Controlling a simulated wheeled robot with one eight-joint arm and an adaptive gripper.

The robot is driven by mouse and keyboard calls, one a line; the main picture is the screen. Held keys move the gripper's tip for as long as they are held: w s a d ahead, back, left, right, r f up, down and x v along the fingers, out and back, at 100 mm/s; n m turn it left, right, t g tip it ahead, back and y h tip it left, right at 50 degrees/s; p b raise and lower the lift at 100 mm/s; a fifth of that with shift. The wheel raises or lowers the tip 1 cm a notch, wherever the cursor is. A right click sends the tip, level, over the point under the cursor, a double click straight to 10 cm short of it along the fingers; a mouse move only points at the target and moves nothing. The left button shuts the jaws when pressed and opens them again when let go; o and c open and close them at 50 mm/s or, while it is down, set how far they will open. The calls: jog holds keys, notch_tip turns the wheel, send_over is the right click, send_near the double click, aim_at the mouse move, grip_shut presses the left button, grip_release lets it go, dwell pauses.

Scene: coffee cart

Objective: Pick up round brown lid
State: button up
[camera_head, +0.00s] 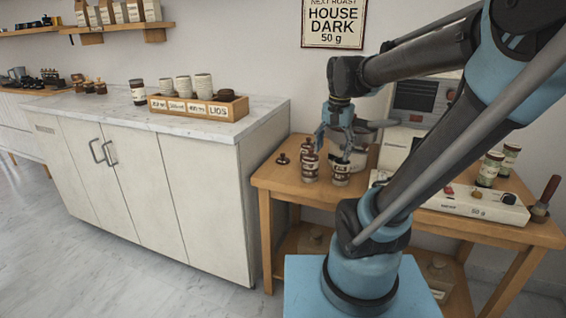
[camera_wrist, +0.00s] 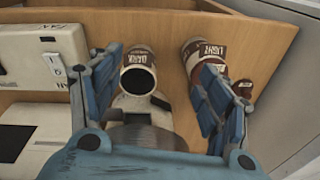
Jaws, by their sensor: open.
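A small round brown lid (camera_head: 283,159) lies on the wooden table near its left end, left of two jars. In the wrist view, a small brown piece that looks like this lid (camera_wrist: 243,88) shows just right of the right finger, partly hidden. My gripper (camera_head: 337,146) is above the table by the jars, its blue fingers (camera_wrist: 160,65) spread apart with nothing gripped.
A white device with switches (camera_head: 475,203) and two jars (camera_head: 489,169) occupy the table's right side. A grey rounded vessel (camera_head: 358,150) stands behind my gripper. The marble counter (camera_head: 130,112) at left holds a wooden cup box (camera_head: 198,108) and small brown pieces (camera_head: 94,87).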

jog(key=w+a+r+m, duration=0.5)
jog(key=w+a, duration=0.2)
jog(key=w, duration=0.4)
jog(key=m+g, duration=0.1)
jog(key=m, duration=0.3)
send_over(284, 155)
jog(key=w, duration=0.2)
jog(key=f, duration=1.2)
jog(key=shift+s+d, duration=0.1)
jog(key=shift+s, duration=0.1)
jog(key=shift+s+a+f, duration=0.1)
jog(key=shift+s+f, duration=0.1)
jog(key=shift+f, duration=1.2)
jog(key=shift+s+a+f, duration=0.1)
jog(key=shift+s+f, duration=0.05)
jog(key=shift+f, duration=1.25)
jog(key=shift+c, duration=0.6)
jog(key=c, duration=0.9)
